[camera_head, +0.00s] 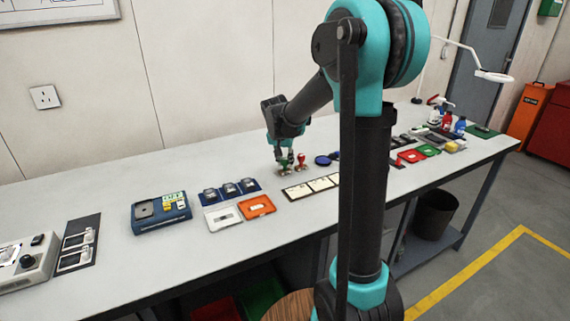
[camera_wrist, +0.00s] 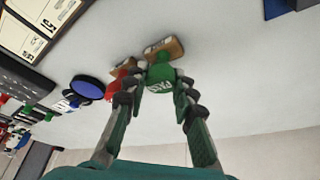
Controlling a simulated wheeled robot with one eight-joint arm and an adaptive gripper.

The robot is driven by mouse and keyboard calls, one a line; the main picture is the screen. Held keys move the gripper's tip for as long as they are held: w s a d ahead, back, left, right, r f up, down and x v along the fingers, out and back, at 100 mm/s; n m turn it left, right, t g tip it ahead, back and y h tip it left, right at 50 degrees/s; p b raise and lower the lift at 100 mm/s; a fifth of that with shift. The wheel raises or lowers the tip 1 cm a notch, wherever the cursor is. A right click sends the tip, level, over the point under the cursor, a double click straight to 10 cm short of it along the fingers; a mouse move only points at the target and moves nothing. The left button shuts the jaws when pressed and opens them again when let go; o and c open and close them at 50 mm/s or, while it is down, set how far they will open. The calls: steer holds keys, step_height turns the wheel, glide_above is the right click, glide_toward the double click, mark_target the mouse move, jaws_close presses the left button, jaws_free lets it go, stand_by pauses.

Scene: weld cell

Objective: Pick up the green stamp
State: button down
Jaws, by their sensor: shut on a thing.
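The green stamp (camera_wrist: 160,76) has a green knob handle with white lettering and a tan base. In the wrist view my gripper (camera_wrist: 158,98) has its two fingers closed on either side of the green handle. In the head view my gripper (camera_head: 285,158) is low over the workbench with the green stamp (camera_head: 283,166) between its fingers, mostly hidden. I cannot tell whether the stamp's base touches the bench. A red stamp (camera_head: 301,160) stands close beside it on the right; it also shows in the wrist view (camera_wrist: 115,86).
White cards (camera_head: 320,184) lie in front. A blue tray (camera_head: 231,190), an orange tray (camera_head: 257,206) and a blue device (camera_head: 160,212) sit to the left. The bench behind the stamps is clear.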

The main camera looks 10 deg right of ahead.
mark_target(285, 159)
step_height(285, 159, up, 20)
stand_by(0.5)
